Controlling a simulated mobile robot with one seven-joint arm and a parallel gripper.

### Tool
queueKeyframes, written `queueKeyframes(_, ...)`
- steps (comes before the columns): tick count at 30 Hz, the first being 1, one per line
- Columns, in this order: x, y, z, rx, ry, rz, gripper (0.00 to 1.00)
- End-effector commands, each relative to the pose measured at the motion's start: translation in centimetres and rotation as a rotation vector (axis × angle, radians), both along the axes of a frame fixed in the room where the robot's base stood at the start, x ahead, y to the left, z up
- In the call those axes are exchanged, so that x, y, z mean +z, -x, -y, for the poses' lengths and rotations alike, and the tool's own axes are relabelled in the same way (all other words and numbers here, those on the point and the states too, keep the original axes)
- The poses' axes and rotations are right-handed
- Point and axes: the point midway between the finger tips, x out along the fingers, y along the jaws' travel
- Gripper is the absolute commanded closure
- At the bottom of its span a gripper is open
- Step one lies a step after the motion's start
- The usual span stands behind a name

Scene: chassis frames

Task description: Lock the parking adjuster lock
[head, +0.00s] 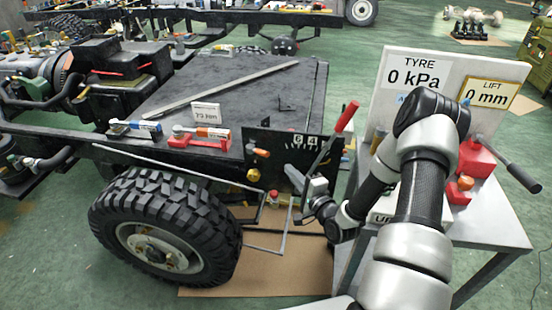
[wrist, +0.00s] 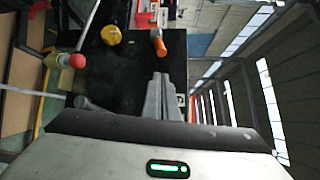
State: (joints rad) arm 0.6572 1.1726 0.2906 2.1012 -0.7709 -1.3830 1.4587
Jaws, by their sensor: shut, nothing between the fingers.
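My gripper (head: 297,180) is shut and empty in front of a black panel (head: 262,136) at the chassis corner. In the wrist view its closed grey fingers (wrist: 163,78) point toward the panel. An orange-tipped handle (head: 262,153) is on the panel and shows just beyond the fingertips in the wrist view (wrist: 158,42). A yellow knob (wrist: 111,35) sits to its left, also in the head view (head: 253,175). A red ball knob (wrist: 77,60) is farther left, low in the head view (head: 273,194). No label tells which is the adjuster lock.
A red-gripped lever (head: 346,117) rises beside the panel. A large tyre (head: 165,228) stands left of my gripper. A table with a gauge board (head: 388,72) reading TYRE 0 kPa and LIFT 0 mm stands at right, close to my arm. Thin rods hang below the panel.

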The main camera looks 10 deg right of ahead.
Motion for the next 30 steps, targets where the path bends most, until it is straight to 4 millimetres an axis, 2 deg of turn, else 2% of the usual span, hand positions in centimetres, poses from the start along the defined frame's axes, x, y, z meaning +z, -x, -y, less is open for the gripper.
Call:
queueKeyframes(14,-0.1,-0.2,-0.2,-0.003,-0.025,0.009,1.00)
queueKeyframes(17,-0.1,-1.1,-0.5,-0.001,-0.024,0.011,1.00)
queueKeyframes(30,-0.7,-8.2,-2.5,-0.002,-0.023,0.010,1.00)
